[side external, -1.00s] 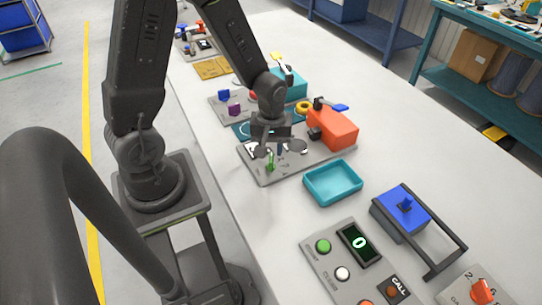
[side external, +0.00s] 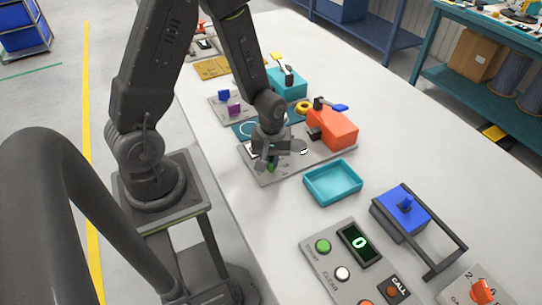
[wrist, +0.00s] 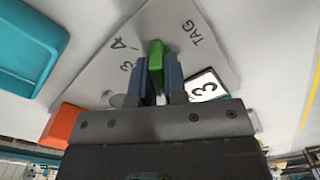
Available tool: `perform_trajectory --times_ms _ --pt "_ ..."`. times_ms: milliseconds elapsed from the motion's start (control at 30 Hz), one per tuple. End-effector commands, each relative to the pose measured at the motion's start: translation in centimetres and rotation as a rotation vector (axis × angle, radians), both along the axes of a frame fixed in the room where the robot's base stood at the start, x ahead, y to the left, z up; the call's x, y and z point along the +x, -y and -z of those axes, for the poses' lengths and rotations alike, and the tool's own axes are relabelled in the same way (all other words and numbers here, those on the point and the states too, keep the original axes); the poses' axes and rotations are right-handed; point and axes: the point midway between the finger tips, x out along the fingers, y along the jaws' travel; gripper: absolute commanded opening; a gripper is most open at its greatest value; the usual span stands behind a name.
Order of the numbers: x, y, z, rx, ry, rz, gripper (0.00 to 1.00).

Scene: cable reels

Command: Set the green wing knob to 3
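The green wing knob (wrist: 156,52) stands on a grey panel (wrist: 102,78) marked with digits, among them 3 and 4, and the word TAG. My gripper (wrist: 157,66) is down at the knob, with one dark blue finger close against each side of the wing and no clear gap. In the side external view, the knob (side external: 271,166) shows just below my gripper (side external: 272,159), which hides part of the panel. A white tag with a dark 3 (wrist: 204,87) lies beside the right finger. The knob's exact pointing direction is hard to read.
An orange block (side external: 335,128) stands at the panel's far right, and a teal tray (side external: 333,199) lies to its right. A blue box with a frame (side external: 401,210) and a button panel (side external: 316,262) are nearer the camera. White table is bare beyond the tray.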

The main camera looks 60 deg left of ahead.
Motion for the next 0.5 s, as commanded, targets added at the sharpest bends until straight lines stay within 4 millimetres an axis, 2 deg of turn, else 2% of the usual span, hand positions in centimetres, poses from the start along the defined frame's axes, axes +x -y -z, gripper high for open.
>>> perform_trajectory --times_ms 33,100,267,500 --pt "0.0 0.0 -0.01 0.0 0.0 0.0 0.06" --pt "0.0 0.0 -0.01 0.0 0.0 0.0 0.0" --pt "0.0 0.0 -0.02 0.0 0.0 0.031 0.0" --pt "0.0 0.0 -0.02 0.0 0.0 0.336 0.0"
